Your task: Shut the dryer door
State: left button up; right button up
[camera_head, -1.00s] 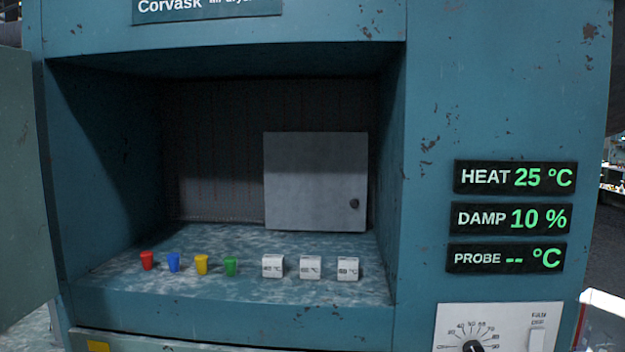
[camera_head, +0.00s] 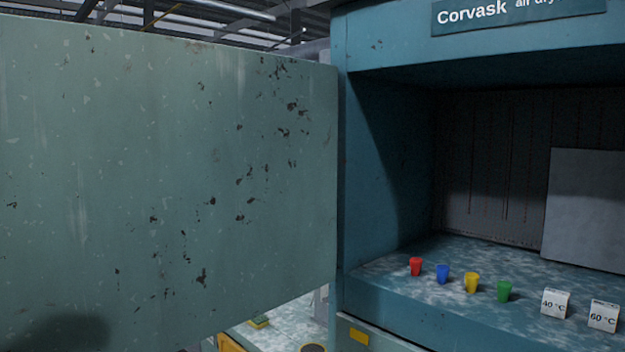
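The dryer door (camera_head: 170,180) is a large, worn grey-green panel filling the left of the head view. It stands wide open, swung out to the left from the left edge of the dryer's opening. The dryer (camera_head: 385,170) is a blue-green cabinet with a "Corvask" sign (camera_head: 515,14) at its top. Its chamber is uncovered. A dark shadow lies on the door's lower left. Neither of my grippers is in view.
A grey panel (camera_head: 588,208) stands behind. A light surface (camera_head: 285,328) shows below the door.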

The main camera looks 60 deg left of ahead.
aim_at(159, 193)
jog(key=k+j+z, duration=0.25)
jog(key=k+z, duration=0.15)
jog(key=k+j+z, duration=0.1)
jog(key=k+z, duration=0.3)
jog(key=k, duration=0.2)
jog(key=k+z, duration=0.4)
jog(key=k+j+z, duration=0.15)
jog(key=k+z, duration=0.15)
jog(key=k, duration=0.5)
jog(key=k+z, duration=0.25)
jog(key=k, duration=0.5)
jog(key=k+u, duration=0.1)
jog(key=u, duration=0.35)
jog(key=k+u, duration=0.1)
jog(key=u, duration=0.4)
jog(key=j+u, duration=0.15)
jog(key=u, duration=0.3)
jog(key=k+j+u, duration=0.15)
jog(key=u, duration=0.35)
